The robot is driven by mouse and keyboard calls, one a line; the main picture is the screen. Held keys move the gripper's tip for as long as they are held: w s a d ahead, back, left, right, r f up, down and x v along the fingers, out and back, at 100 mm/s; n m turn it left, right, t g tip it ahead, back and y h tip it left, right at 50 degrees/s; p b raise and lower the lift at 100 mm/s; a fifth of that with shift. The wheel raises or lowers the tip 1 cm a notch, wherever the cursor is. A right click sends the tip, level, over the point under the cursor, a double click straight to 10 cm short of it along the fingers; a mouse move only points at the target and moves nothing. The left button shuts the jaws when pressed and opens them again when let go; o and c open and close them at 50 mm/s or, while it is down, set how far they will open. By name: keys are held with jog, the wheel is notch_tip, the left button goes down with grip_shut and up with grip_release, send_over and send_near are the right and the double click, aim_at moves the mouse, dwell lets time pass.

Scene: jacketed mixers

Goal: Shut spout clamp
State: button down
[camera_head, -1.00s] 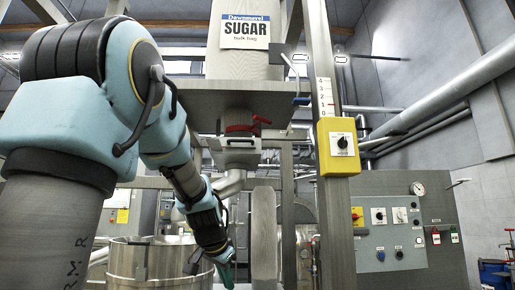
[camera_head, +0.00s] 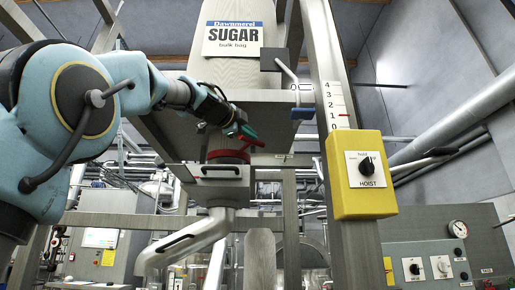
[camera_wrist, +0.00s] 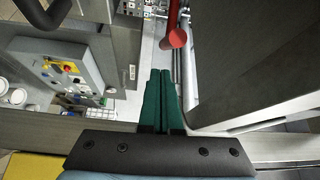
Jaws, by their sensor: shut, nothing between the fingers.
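The spout clamp (camera_head: 228,156) is a red band around the spout, just under the plate below the sugar bag. Its red handle (camera_head: 253,141) sticks out to the right. My gripper (camera_head: 244,132) is at the handle's height, its green fingers closed together with nothing between them. In the head view the fingertips overlap or nearly meet the handle; I cannot tell if they touch. In the wrist view the red handle (camera_wrist: 174,39) shows its rounded end just beyond and slightly right of my closed fingertips (camera_wrist: 160,75).
The sugar bag (camera_head: 235,70) hangs above the plate (camera_head: 180,130). A yellow hoist box (camera_head: 360,200) is on the post at right. A bent pipe (camera_head: 190,240) runs below the spout. A control panel (camera_head: 440,262) stands at lower right.

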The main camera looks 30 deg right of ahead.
jog(key=shift+r, duration=0.3)
jog(key=shift+p+x, duration=3.55)
jog(key=shift+x, duration=1.4)
